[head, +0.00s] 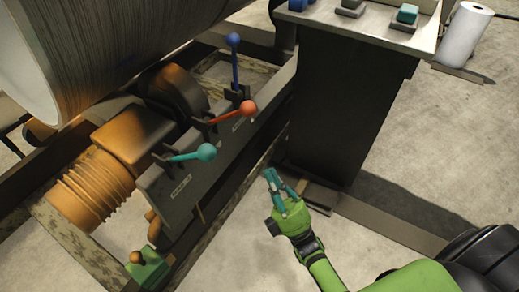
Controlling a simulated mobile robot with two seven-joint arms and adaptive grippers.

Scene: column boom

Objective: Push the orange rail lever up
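The orange rail lever (247,108) has a round orange knob and a short arm. It sticks out to the right from the dark rail, roughly level with a slight upward tilt. A blue lever (234,62) stands upright behind it. A teal lever (204,153) sticks out to the right in front of it. My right gripper (271,174) is below and to the right of the orange knob, clear of all levers. It holds nothing I can see; its finger gap is too small to judge. My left gripper is out of view.
A dark cabinet (335,120) with a light top stands just right of the rail. A large roll (100,45) lies at the upper left above orange machinery (125,145). A white paper roll (465,35) stands at the upper right. Open floor lies at lower centre.

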